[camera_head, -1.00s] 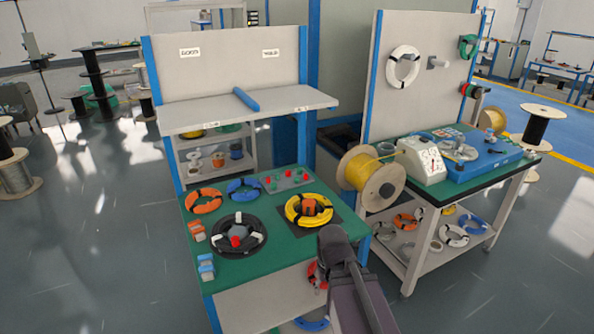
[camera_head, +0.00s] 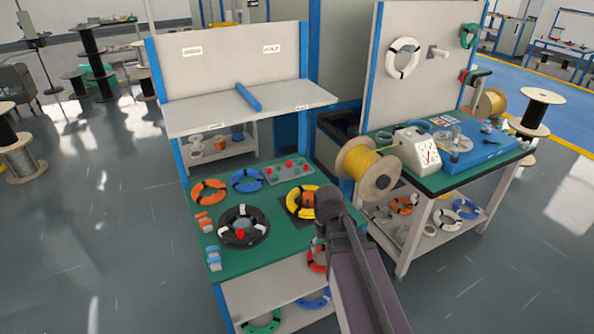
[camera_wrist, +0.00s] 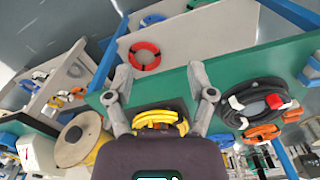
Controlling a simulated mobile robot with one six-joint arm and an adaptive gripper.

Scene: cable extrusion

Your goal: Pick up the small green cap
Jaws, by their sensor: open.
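I cannot make out the small green cap for certain. A grey panel (camera_head: 289,171) with red and small green knobs or caps lies at the back of the green-topped table (camera_head: 243,264); its details are too small to tell apart. My gripper (camera_wrist: 160,74) is open in the wrist view, its two fingers spread and nothing between the tips. In the head view the end of my arm is over the table's right edge, in front of the yellow coil (camera_head: 299,199), partly hiding it. The wrist view also shows this yellow coil (camera_wrist: 155,118) close below the gripper.
A black coil (camera_head: 243,228), an orange coil (camera_head: 209,191) and a blue coil (camera_head: 247,180) lie on the table. A grey shelf (camera_head: 190,119) overhangs its back. A spool of yellow cable (camera_head: 368,168) stands to the right, beside a second workbench (camera_head: 447,178).

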